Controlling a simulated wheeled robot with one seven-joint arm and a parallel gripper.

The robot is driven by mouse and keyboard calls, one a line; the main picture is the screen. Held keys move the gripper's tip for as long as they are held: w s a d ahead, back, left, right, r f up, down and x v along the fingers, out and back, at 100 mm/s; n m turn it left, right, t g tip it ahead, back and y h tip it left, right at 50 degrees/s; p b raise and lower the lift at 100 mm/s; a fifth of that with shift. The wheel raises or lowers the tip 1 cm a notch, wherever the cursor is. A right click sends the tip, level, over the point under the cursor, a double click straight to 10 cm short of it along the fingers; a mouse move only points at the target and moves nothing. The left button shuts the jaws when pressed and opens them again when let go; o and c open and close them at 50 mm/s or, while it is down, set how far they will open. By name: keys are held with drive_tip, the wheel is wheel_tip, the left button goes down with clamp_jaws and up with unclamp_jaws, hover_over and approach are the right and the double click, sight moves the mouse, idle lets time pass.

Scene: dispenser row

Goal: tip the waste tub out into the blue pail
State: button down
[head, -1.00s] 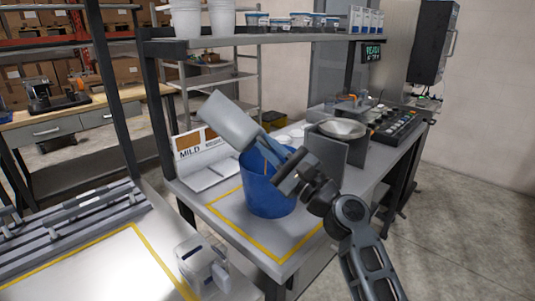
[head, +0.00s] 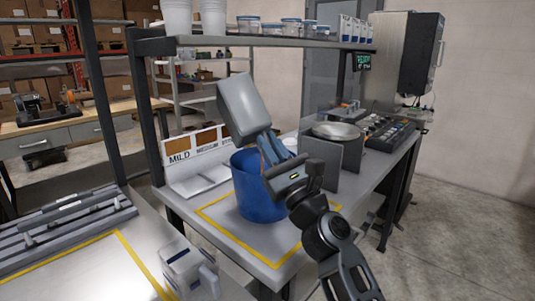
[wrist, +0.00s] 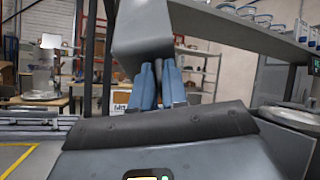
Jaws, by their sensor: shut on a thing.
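The waste tub (head: 243,107) is a plain grey container, held up in the air and tilted, its upper end leaning left. My gripper (head: 272,150) is shut on its lower part with blue fingers, which also show against the grey tub (wrist: 142,38) in the wrist view. The blue pail (head: 256,198) stands upright on the bench, below the tub and just behind my gripper. My fingers hide part of the pail's rim. The tub's inside and the pail's contents cannot be made out.
The pail stands within a yellow outline (head: 226,233) on the grey bench. A shelf (head: 290,39) with tubs runs above and behind. A grey panel (head: 321,160) and a round pan (head: 337,131) are at right. A MILD sign (head: 180,158) is at left.

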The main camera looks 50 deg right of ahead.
drive_tip(key=shift+s+d+m+g+h+b, duration=0.1)
drive_tip(key=shift+d+m+g+h+b, duration=0.4)
drive_tip(key=shift+m+h, duration=1.15)
drive_tip(key=shift+s+d+m+g+h+b, duration=0.15)
drive_tip(key=shift+m+g+h+b, duration=0.65)
drive_tip(key=shift+m, duration=1.5)
drive_tip(key=shift+s+d+m+g+h+b, duration=0.1)
drive_tip(key=shift+d+m+g+h+b, duration=0.15)
drive_tip(key=shift+m+h+b, duration=1.1)
drive_tip(key=shift+m+h+p, duration=0.4)
drive_tip(key=shift+m, duration=0.2)
